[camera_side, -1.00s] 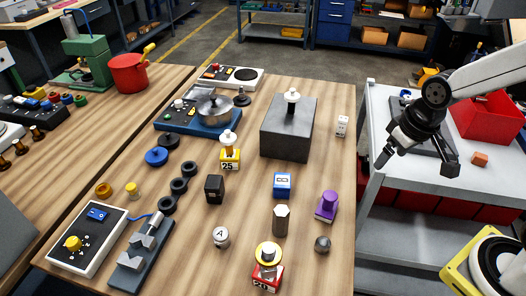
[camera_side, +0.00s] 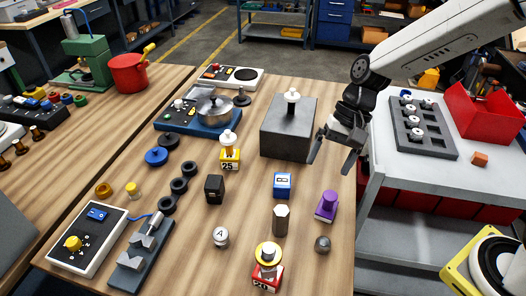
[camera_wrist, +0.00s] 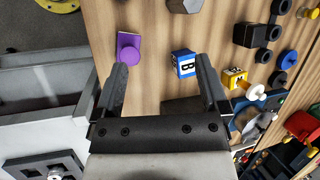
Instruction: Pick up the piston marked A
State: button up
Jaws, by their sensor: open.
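The piston marked A (camera_side: 221,237) is a small silver cylinder with a letter A on its pale face. It stands on the wooden table, near the front middle in the side view. I cannot make it out in the wrist view. My gripper (camera_side: 332,160) is open and empty, above the table's right part beside the dark grey block. It is well behind and to the right of the piston, and apart from it. In the wrist view the open fingers (camera_wrist: 162,78) have a purple piece and a blue block beyond them.
Around the piston stand a black block (camera_side: 214,189), a hexagonal post (camera_side: 281,220), a red block with a yellow ring (camera_side: 267,275) and a V-block rail (camera_side: 143,257). The purple piece (camera_side: 326,206), blue block (camera_side: 283,185) and tall grey block (camera_side: 287,135) lie nearer my gripper. A slotted tray (camera_side: 422,128) is on the cart.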

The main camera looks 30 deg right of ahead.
jog(key=w+a+m+g+y, duration=0.2)
jog(key=w+a+m+y, duration=0.2)
jog(key=a, duration=0.5)
jog(key=w+a+m+g+y, duration=0.1)
jog(key=w+a+m+y, duration=0.25)
jog(key=a, duration=0.55)
send_near(215, 241)
jog(key=shift+s+a+f+y, duration=0.2)
jog(key=shift+a+f+y, duration=0.05)
jog(key=shift+a+f, duration=0.55)
jog(key=shift+x, duration=1.35)
jog(key=shift+x, duration=2.55)
grip_shut()
